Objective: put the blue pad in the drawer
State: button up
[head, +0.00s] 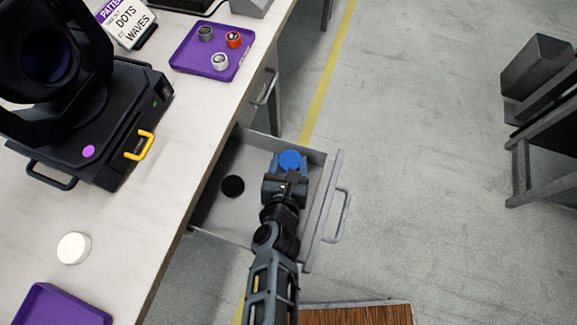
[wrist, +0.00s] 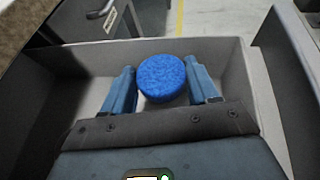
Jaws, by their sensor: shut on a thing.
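The blue pad (head: 290,159) is a small round disc. In the wrist view the blue pad (wrist: 161,78) sits between the two fingers of my gripper (wrist: 162,84), which is shut on it. In the head view my gripper (head: 288,168) is over the right part of the open drawer (head: 213,208), near its front panel. The drawer is grey and pulled out from under the bench. The wrist view shows the drawer's walls (wrist: 230,50) around the pad and fingers. I cannot tell the pad's exact height above the drawer floor.
A black disc (head: 232,186) lies in the drawer. On the bench (head: 150,200) are a purple tray (head: 190,62) with several small items, a black stage light (head: 80,130), a white disc (head: 74,248) and another purple tray (head: 60,308). A grey stand (head: 545,140) is at right; the floor between is clear.

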notch_tip(320, 180, down, 2)
jog(key=shift+f, duration=0.2)
jog(key=shift+f+b, duration=0.35)
jog(key=shift+b, duration=0.15)
jog(key=shift+f+b, duration=0.25)
jog(key=shift+b, duration=0.05)
jog(key=o, duration=0.7)
jog(key=shift+s+f, duration=0.1)
jog(key=shift+o, duration=0.2)
